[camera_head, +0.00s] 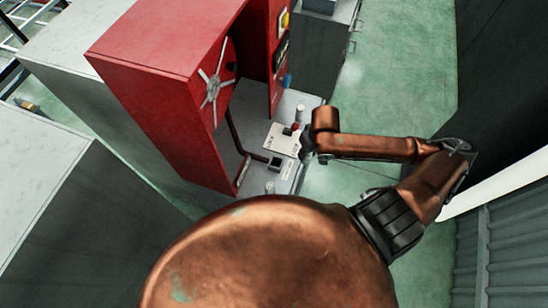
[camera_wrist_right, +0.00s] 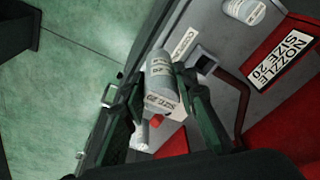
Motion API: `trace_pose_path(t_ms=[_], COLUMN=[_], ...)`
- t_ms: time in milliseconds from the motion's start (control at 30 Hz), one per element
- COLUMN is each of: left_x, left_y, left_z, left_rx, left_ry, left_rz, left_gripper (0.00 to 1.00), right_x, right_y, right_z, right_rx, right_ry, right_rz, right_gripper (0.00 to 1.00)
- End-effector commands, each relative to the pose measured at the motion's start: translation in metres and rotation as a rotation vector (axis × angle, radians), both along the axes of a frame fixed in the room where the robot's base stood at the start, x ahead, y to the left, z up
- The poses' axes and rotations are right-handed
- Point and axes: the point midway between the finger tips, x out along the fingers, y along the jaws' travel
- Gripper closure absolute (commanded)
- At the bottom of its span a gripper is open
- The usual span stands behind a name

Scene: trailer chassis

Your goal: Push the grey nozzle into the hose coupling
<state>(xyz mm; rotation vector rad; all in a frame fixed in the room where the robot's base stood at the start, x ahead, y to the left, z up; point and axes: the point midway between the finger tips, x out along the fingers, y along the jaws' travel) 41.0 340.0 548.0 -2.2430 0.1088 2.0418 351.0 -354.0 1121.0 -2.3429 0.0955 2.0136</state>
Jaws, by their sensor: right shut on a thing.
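My right gripper (camera_head: 304,142) is beside the grey shelf at the red cabinet's foot. In the wrist view its two dark green fingers (camera_wrist_right: 160,95) are shut on a grey nozzle (camera_wrist_right: 162,82) with a white label, partly hidden by a finger. A brown hose (camera_head: 235,132) comes down from the reel and ends in a dark square hose coupling (camera_head: 274,163) on the shelf. In the wrist view the coupling (camera_wrist_right: 205,63) lies just right of the held nozzle. They look apart; I cannot tell whether they line up. My left gripper is not in view.
The red cabinet (camera_head: 165,75) rises left of the shelf. A second grey nozzle (camera_wrist_right: 243,10) stands on the shelf, and a pale one (camera_wrist_right: 140,133) shows lower left. The green floor (camera_head: 400,60) right of the shelf is clear.

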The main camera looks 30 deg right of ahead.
Motion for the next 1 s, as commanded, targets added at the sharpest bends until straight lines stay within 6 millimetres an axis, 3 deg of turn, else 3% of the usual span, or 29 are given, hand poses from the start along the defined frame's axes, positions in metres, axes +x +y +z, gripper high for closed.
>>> trace_pose_path(t_ms=[33, 167, 400, 567, 733, 1000], left_x=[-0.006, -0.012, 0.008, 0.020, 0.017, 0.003], left_y=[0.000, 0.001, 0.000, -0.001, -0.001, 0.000], left_z=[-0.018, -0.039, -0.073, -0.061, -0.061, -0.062], left_rx=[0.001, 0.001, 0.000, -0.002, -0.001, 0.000], left_ry=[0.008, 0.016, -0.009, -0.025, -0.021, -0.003], left_rz=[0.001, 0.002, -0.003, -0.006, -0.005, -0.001], left_gripper=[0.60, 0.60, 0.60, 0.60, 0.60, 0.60], right_x=[0.008, 0.020, 0.041, 0.064, 0.080, 0.091], right_y=[0.006, 0.016, 0.033, 0.056, 0.070, 0.078], right_z=[-0.010, -0.018, -0.028, -0.044, -0.070, -0.086], right_rx=[0.002, 0.000, -0.002, 0.003, 0.001, 0.001], right_ry=[-0.008, -0.007, -0.008, 0.000, -0.001, -0.002], right_rz=[0.002, 0.001, 0.002, -0.001, 0.002, 0.002], right_gripper=[1.00, 1.00, 1.00, 1.00, 1.00, 1.00])
